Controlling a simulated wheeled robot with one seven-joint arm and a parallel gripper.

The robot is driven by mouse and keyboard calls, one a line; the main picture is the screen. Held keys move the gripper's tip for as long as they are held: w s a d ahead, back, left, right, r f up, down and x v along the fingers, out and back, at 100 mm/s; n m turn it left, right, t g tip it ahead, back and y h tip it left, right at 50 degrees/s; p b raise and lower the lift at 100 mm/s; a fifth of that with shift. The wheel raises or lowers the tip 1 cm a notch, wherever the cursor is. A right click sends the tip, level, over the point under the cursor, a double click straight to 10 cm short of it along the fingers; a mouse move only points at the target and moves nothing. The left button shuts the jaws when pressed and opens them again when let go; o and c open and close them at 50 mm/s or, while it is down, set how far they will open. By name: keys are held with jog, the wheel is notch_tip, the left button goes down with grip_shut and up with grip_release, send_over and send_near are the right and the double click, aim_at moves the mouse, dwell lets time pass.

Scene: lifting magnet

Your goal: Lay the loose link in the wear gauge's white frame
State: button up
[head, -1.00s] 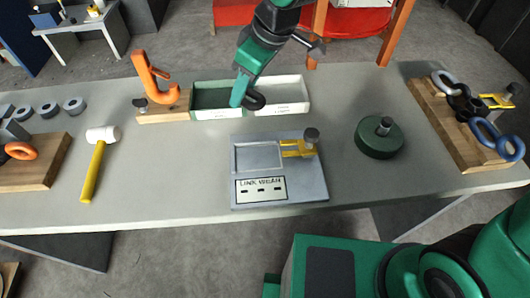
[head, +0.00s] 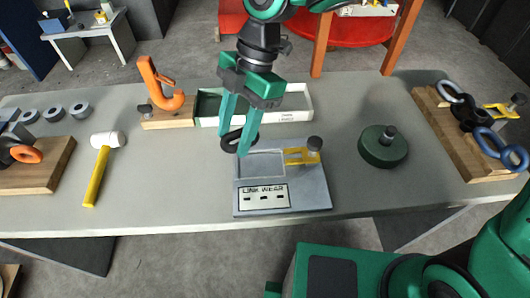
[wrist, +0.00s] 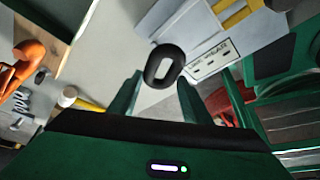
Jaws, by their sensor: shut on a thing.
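The loose link, a black oval ring (head: 233,141), is held between the green fingers of my gripper (head: 239,139). It also shows in the wrist view (wrist: 164,66) near the fingertips. My gripper is shut on it, above the upper left corner of the wear gauge. The wear gauge (head: 308,190) is a grey plate marked LINK WEAR, with a white-rimmed rectangular frame (head: 238,166) at its upper left and a yellow slider with a dark knob (head: 303,155) at the right. The frame looks empty, though my fingertips partly cover it. In the wrist view the gauge (wrist: 205,45) lies beyond the link.
Behind my gripper stands a divided tray (head: 295,116). An orange hook on a wood block (head: 165,95) is left of it. A mallet (head: 97,170) lies left, a round green magnet (head: 382,147) right, and a board with chain links (head: 460,135) far right.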

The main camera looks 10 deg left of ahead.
jog(key=d+f, duration=0.1)
jog(key=d, duration=0.2)
jog(key=d+f, duration=0.1)
jog(key=shift+d+f, duration=0.2)
jog(key=shift+f, duration=0.1)
notch_tip(320, 180, down, 3)
jog(key=shift+s+f, duration=0.1)
jog(key=shift+f, duration=0.05)
jog(key=shift+d+f, duration=0.1)
jog(key=shift+f, duration=0.3)
grip_shut()
jog(key=o, duration=1)
grip_release()
jog(key=shift+o, duration=0.2)
